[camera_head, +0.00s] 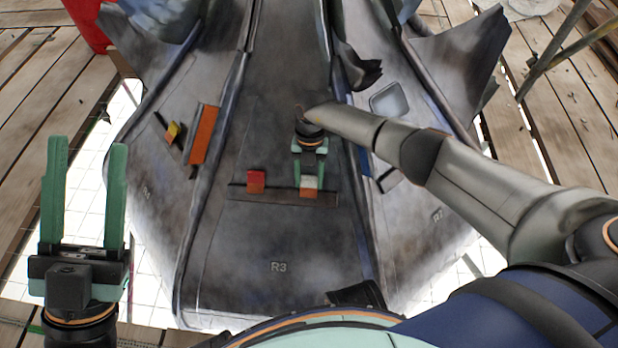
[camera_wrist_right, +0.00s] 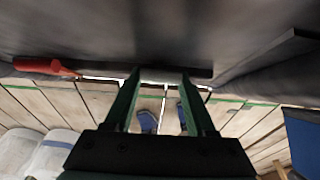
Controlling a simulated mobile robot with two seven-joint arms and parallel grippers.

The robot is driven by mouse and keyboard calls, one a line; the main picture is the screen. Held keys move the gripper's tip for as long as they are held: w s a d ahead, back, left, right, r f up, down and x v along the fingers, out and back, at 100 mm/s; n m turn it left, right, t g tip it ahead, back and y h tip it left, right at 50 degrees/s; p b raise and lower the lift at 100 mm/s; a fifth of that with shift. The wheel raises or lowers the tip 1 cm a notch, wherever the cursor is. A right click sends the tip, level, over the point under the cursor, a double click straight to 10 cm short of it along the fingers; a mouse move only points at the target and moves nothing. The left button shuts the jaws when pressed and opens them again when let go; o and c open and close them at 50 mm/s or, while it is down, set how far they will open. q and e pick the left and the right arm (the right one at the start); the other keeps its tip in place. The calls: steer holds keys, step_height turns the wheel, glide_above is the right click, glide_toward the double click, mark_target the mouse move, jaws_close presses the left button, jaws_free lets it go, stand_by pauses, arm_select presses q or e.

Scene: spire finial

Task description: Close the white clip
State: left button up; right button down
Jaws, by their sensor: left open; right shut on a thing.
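The white clip (camera_head: 309,183) sits on a dark strip (camera_head: 284,195) that crosses the grey panel marked R3. My right gripper (camera_head: 310,174) reaches down to it, with its green fingers around the clip and shut on it. In the right wrist view a pale edge of the white clip (camera_wrist_right: 161,76) shows between the fingertips (camera_wrist_right: 161,80). Whether the clip stands open or closed is not clear. My left gripper (camera_head: 87,145) is open and empty, fingers pointing up, at the left, well apart from the clip.
A red clip (camera_head: 256,181) sits on the same strip to the left. An orange bar (camera_head: 203,135) and a yellow clip (camera_head: 172,131) are on the left panel. A blue piece (camera_head: 365,161) is on the right panel. Ridges separate the panels. Wooden planks (camera_head: 40,95) surround them.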

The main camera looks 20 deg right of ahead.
steer(key=shift+w+d+f, duration=0.1)
steer(key=shift+w, duration=0.05)
stand_by(0.5)
steer(key=shift+c, duration=1.1)
jaws_free()
steer(key=p+v, duration=0.4)
steer(key=v, duration=0.8)
steer(key=shift+w+d+r+p, duration=0.2)
steer(key=shift+w+d+p, duration=0.1)
steer(key=shift+p, duration=0.1)
